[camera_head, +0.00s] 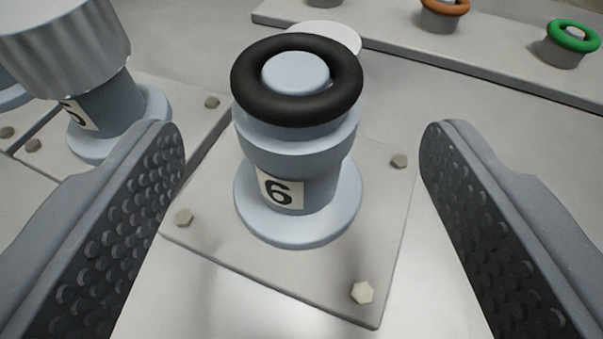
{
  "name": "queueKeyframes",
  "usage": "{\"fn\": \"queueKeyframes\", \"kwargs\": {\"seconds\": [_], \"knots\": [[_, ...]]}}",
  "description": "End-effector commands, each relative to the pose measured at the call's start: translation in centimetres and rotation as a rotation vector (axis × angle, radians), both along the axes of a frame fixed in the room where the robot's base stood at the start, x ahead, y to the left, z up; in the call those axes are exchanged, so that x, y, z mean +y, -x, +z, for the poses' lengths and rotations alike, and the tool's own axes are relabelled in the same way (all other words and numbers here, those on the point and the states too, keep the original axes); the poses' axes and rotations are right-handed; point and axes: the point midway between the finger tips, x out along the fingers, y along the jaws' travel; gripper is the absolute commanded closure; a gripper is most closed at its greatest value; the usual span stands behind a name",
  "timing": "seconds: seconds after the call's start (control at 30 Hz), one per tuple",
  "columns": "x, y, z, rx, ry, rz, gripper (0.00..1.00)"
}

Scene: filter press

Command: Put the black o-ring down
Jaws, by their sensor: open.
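The black o-ring (297,104) sits around the light blue top of the fitting labelled 6 (300,157), in the upper middle of the view. The round blue tip of the fitting shows through the ring's hole. The ring looks slightly tilted; whether it is fully seated cannot be told. My gripper (302,150) is open, with one studded finger on each side of the fitting. Both fingers are apart from the ring and hold nothing.
Fitting 6 stands on a bolted square plate (245,250). A ribbed grey cap (65,45) tops the fitting at left. A rail (480,62) at the back carries pegs with an orange ring (446,5) and a green ring (572,36). A white disc (330,36) lies behind.

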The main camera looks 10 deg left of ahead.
Motion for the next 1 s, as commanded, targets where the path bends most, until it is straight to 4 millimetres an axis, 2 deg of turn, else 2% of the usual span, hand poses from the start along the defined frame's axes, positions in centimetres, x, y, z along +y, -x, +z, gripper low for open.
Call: {"fn": "queueKeyframes", "kwargs": {"seconds": [0.1,0.3,0.5,0.87,0.97,1.0], "knots": [[-0.4,2.2,0.8,0.001,0.001,-0.004,0.34],[-0.7,5.2,1.7,-0.001,0.0,-0.002,0.34],[-0.9,6.8,2.1,-0.001,0.001,-0.001,0.34],[-0.9,6.8,2.5,-0.002,0.011,-0.003,0.34],[-1.2,5.7,4.5,-0.007,0.069,-0.024,0.34],[-1.4,5.0,5.9,-0.011,0.103,-0.039,0.34]]}}
